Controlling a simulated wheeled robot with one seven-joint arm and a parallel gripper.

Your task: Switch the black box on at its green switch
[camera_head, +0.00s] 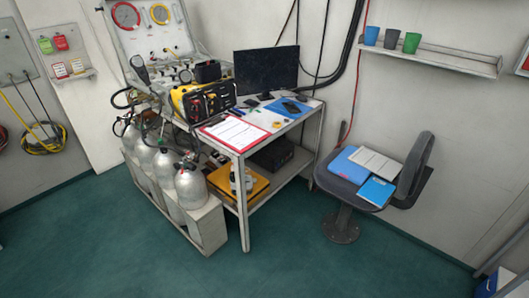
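Two plain black boxes show. One small black box (207,72) is at the lower right of the open air panel, behind a yellow and black unit (203,101). A larger, flat black box (272,153) lies on the lower shelf under the desk, in shadow. I cannot make out a green switch on either one, so I cannot tell which box the task names. My gripper is not in view.
The desk (257,141) holds a monitor (266,70), a red clipboard (235,132) and a blue mat. Grey cylinders (190,186) stand in a rack at its left. A chair (341,214) with folders stands right. Green floor (120,245) in front is clear.

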